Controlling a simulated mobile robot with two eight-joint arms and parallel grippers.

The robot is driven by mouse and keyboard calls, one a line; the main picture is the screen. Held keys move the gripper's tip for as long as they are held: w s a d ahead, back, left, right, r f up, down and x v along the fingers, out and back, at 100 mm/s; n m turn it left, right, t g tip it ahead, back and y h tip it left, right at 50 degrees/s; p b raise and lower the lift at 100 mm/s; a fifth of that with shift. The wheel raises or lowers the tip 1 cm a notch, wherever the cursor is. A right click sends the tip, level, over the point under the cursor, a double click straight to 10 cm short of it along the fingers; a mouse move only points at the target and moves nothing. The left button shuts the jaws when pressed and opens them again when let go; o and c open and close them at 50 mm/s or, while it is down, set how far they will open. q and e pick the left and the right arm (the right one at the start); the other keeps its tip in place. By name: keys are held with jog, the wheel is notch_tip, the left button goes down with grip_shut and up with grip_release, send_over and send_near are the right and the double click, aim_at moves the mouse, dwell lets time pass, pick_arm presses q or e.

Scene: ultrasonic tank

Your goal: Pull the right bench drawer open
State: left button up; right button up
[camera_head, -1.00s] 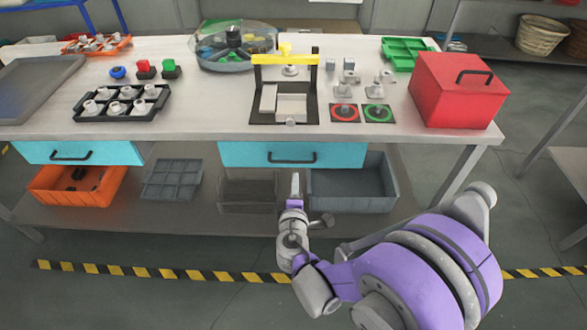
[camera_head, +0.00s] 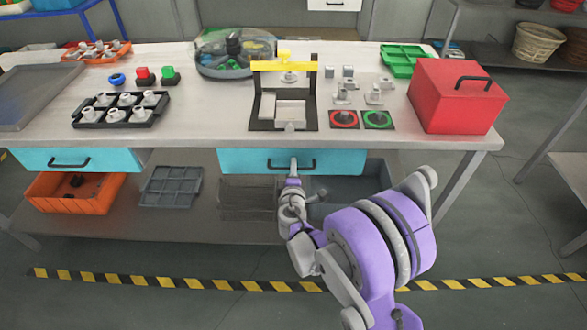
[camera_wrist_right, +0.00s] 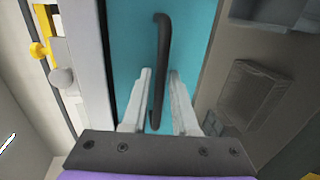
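The right bench drawer has a blue front (camera_head: 240,160) below the bench top and looks shut. Its dark bar handle (camera_head: 308,165) also shows in the right wrist view (camera_wrist_right: 162,45), running lengthwise there. My right gripper (camera_head: 293,166) is at the handle. In the right wrist view the two pale fingers (camera_wrist_right: 160,75) are open, one on each side of the bar. A gap shows between the bar and each finger, so it is not clamped. My left gripper is in neither view.
A second blue drawer (camera_head: 110,160) with a handle is at the left. An orange bin (camera_head: 90,196) and grey trays (camera_head: 172,185) lie on the shelf below. A red box (camera_head: 455,100) stands on the bench's right end. Floor in front is clear.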

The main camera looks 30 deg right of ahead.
jog(key=shift+c, duration=0.4)
grip_shut()
dwell(0.9)
